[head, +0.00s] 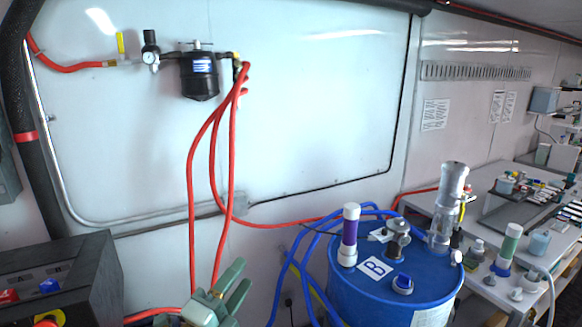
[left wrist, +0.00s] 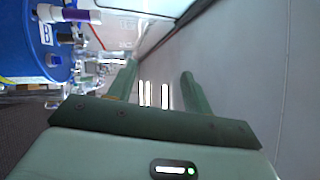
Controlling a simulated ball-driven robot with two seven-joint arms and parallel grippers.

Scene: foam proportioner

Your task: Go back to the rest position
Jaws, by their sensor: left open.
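My left gripper (head: 238,279) is green and shows at the bottom of the head view, left of the blue drum. In the left wrist view its two fingers (left wrist: 157,72) stand apart with nothing between them. The fingers are clear of the drum and the wall. My right gripper is in neither view.
A blue drum (head: 345,285) marked B stands at lower right, with fittings on its lid. Red hoses (head: 192,200) hang from a black filter unit (head: 199,75) on the white wall. A dark control box (head: 75,262) is at lower left; a cluttered bench (head: 510,175) is at right.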

